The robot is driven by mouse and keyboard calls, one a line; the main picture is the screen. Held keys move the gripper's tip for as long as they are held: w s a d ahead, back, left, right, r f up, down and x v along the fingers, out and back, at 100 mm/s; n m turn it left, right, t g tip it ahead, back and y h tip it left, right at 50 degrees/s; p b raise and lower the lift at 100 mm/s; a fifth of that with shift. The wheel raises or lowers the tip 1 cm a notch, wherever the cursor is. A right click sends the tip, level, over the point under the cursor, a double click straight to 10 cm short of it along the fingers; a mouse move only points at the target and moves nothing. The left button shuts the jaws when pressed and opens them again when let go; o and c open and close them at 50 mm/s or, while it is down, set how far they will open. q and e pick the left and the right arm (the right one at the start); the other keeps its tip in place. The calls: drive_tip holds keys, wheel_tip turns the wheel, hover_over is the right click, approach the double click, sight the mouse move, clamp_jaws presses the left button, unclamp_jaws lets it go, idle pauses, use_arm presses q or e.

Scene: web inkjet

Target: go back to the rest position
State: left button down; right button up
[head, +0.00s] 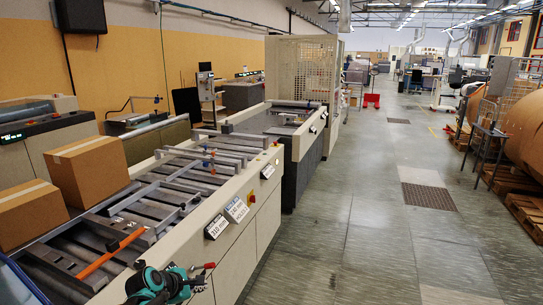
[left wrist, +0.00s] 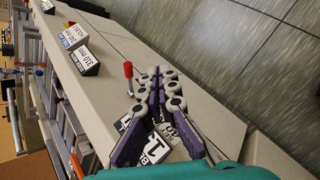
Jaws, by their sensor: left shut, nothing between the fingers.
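My left gripper (head: 176,284) shows at the bottom of the head view, teal and dark, above the near end of the long machine's side ledge. In the left wrist view its purple and grey fingers (left wrist: 161,76) are closed together with nothing between them. They hang over the pale ledge, near a red-handled lever (left wrist: 128,70), and partly hide number plates (left wrist: 160,142) behind them. My right gripper is in neither view.
The long machine (head: 232,190) fills the left, with two cardboard boxes (head: 90,168) and an orange bar (head: 111,253) on it. Label signs (head: 237,209) stand on its ledge. The grey floor (head: 350,235) to the right is clear. Large brown rolls (head: 522,130) and pallets (head: 525,210) stand far right.

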use_arm(q)
drive_tip(key=s+d+r+m+y, duration=0.1)
drive_tip(key=s+d+m, duration=0.1)
drive_tip(key=s+m, duration=0.8)
drive_tip(key=s+d+r+m+g+y, duration=0.1)
drive_tip(key=s+d+r+m+y, duration=0.1)
drive_tip(key=s+m, duration=0.9)
drive_tip(key=s, duration=0.6)
drive_tip(key=shift+s+d+m+y, duration=0.25)
drive_tip(key=shift+s+m+y, duration=0.05)
drive_tip(key=shift+s, duration=0.05)
